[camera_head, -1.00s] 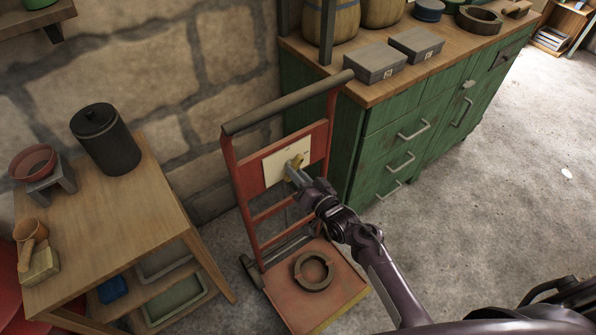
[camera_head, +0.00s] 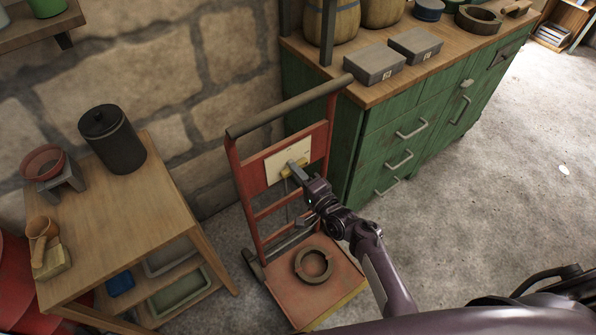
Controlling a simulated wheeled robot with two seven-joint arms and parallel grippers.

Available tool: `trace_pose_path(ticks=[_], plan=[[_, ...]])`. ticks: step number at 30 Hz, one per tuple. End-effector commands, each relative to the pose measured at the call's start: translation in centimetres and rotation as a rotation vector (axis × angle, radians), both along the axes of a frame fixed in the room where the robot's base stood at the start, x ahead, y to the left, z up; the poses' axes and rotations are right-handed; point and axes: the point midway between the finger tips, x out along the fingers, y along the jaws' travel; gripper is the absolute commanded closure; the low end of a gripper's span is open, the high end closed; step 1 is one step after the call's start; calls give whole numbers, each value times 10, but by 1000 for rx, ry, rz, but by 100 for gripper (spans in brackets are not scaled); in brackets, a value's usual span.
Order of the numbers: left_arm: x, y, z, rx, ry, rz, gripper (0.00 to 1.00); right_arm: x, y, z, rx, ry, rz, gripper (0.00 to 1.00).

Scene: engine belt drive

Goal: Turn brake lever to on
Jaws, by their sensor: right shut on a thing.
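The brake lever (camera_head: 289,172) is a small yellow piece on a cream plate (camera_head: 276,165) fixed to the upright back of a red hand truck (camera_head: 239,180). My right gripper (camera_head: 297,171) is at the plate, shut on the lever, and its fingers hide part of it. The lever's exact angle and any markings on the plate are too small to tell. My left gripper is not in view.
A dark ring (camera_head: 314,265) lies on the hand truck's red base. A wooden table (camera_head: 119,215) with a black canister (camera_head: 112,139) stands at left. A green cabinet (camera_head: 372,150) stands close behind at right.

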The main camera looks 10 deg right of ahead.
Motion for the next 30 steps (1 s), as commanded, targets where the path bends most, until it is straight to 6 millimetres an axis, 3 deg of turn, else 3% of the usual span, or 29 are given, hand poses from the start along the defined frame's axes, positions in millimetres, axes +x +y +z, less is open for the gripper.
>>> trace_pose_path(ticks=[23, 24, 28, 30], plan=[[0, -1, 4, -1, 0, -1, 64, 0, 0, 0, 97, 41, -1, 100], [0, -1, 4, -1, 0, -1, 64, 0, 0, 0, 97, 41, -1, 79], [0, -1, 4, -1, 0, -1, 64, 0, 0, 0, 96, 40, 0, 62], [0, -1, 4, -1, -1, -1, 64, 0, 0, 0, 96, 40, 0, 60]])
